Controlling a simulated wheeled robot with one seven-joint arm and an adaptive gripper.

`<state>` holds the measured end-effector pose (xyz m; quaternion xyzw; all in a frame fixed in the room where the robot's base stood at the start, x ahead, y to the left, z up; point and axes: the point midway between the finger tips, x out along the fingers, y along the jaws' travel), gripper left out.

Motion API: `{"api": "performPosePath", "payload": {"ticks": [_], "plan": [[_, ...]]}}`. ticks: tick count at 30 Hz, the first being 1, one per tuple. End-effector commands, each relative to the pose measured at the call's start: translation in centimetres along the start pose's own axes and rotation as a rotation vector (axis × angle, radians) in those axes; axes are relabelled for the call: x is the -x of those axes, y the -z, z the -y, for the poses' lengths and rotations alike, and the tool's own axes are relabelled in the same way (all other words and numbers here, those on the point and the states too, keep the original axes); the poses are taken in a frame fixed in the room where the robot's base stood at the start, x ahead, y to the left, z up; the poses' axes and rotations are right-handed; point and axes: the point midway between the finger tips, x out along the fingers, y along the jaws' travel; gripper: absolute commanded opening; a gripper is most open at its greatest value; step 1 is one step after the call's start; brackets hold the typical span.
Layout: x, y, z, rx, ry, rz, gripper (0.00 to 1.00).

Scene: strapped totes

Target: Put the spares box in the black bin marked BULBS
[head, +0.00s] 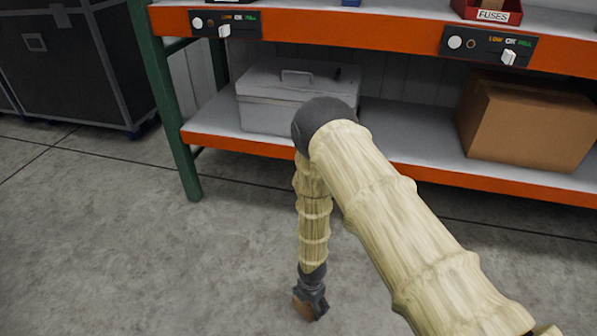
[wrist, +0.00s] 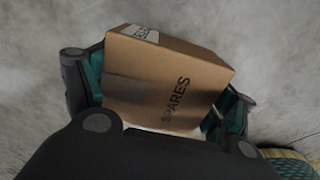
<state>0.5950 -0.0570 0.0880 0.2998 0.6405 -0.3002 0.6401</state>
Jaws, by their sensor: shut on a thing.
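The spares box is a small brown cardboard box (wrist: 165,75) marked SPARES, with a white label on one end, in the wrist view. My gripper (wrist: 158,95) is shut on it, with a finger on each side. In the head view my gripper (head: 310,298) hangs low over the concrete floor in front of the shelf, and the box (head: 303,308) shows as a small brown patch at its tip. I cannot tell how far it is above the floor. No black bin marked BULBS is in view.
An orange-edged shelf unit (head: 420,172) with a green post (head: 172,120) stands ahead. Its lower shelf holds a grey toolbox (head: 265,95) and a large cardboard box (head: 530,125). A red FUSES bin (head: 488,12) sits above. A black case (head: 75,60) stands at left. Open floor lies lower left.

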Motion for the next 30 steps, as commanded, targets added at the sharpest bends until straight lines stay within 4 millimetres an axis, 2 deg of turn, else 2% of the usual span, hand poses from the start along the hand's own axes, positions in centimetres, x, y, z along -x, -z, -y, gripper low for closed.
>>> {"api": "performPosePath", "payload": {"ticks": [8,12,18,24,30], "plan": [[4.7,-5.1,-1.1,-0.336,-0.006,0.0,0.56],[8.6,-8.5,-1.6,-0.622,-0.007,0.0,0.56],[14.5,-12.4,-2.0,-1.048,-0.006,0.0,0.56],[20.4,-15.1,-2.2,-1.458,-0.006,-0.001,0.56],[25.8,-16.7,-2.3,-1.835,-0.005,-0.002,0.56]]}}
